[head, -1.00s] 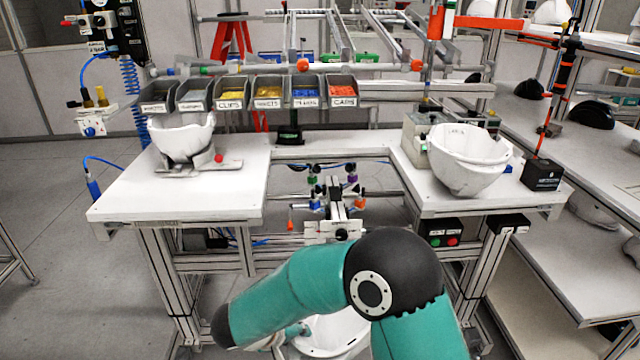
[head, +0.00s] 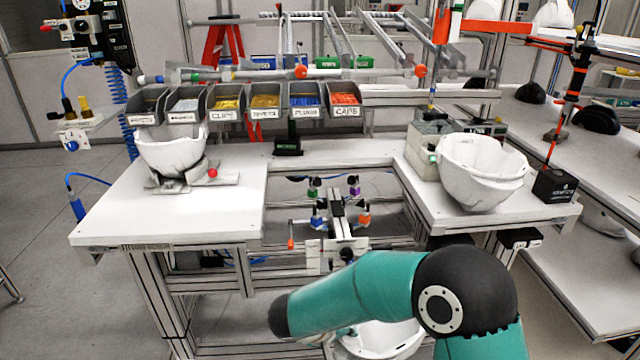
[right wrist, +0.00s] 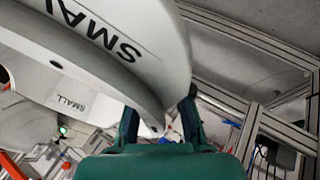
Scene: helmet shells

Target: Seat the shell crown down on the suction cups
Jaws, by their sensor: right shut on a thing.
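My right gripper (right wrist: 158,122) is shut on the edge of a white shell (right wrist: 110,62) marked SMALL. The shell fills the upper left of the right wrist view. In the head view the held shell (head: 385,342) shows low in the picture, partly hidden by my teal right arm, and its lower part is cut off. The suction cup fixture (head: 338,212) stands in the gap of the workbench, with several coloured cup mounts around a central rail. The held shell is apart from it, nearer to me. My left gripper is out of view.
A white shell (head: 172,152) sits on a cradle on the left bench top (head: 165,215). Nested white shells (head: 482,172) stand on the right, beside a grey box (head: 428,150). Several part bins (head: 250,100) hang behind. The front of the left bench top is clear.

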